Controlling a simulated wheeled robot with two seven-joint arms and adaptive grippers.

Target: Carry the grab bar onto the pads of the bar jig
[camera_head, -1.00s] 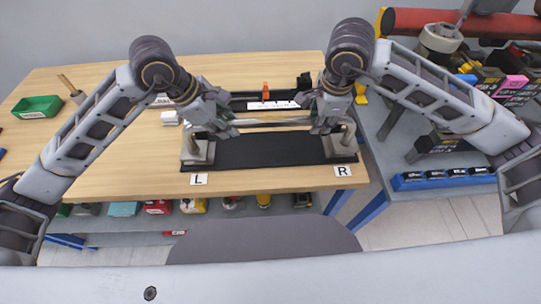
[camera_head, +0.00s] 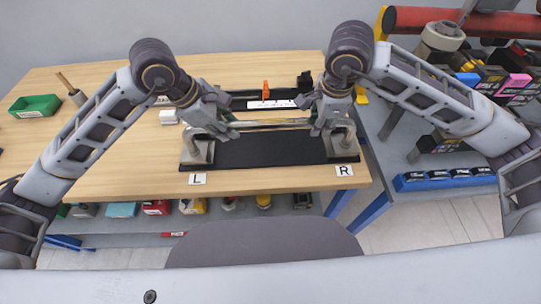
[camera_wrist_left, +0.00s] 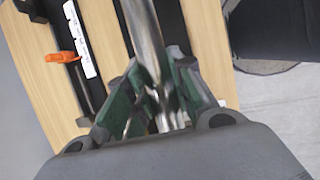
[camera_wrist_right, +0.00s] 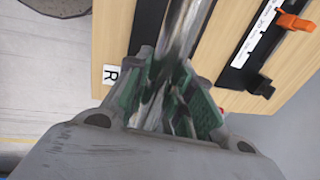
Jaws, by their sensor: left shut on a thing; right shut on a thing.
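The grab bar (camera_head: 272,124) is a shiny metal tube lying level between my grippers. My left gripper (camera_head: 228,128) is shut on it near its left end, and my right gripper (camera_head: 318,127) is shut on it near its right end. The bar also runs up from the jaws in the left wrist view (camera_wrist_left: 146,40) and in the right wrist view (camera_wrist_right: 180,35). The bar sits over the jig's far part; the grippers partly hide the blocks, and pad contact cannot be told.
Behind the jig lies a black fixture with a white scale strip (camera_head: 271,104) and an orange piece (camera_head: 265,90). A green bin (camera_head: 36,105) stands at the far left of the wooden table. A grey side table with boxes and blue trays (camera_head: 444,178) is at right.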

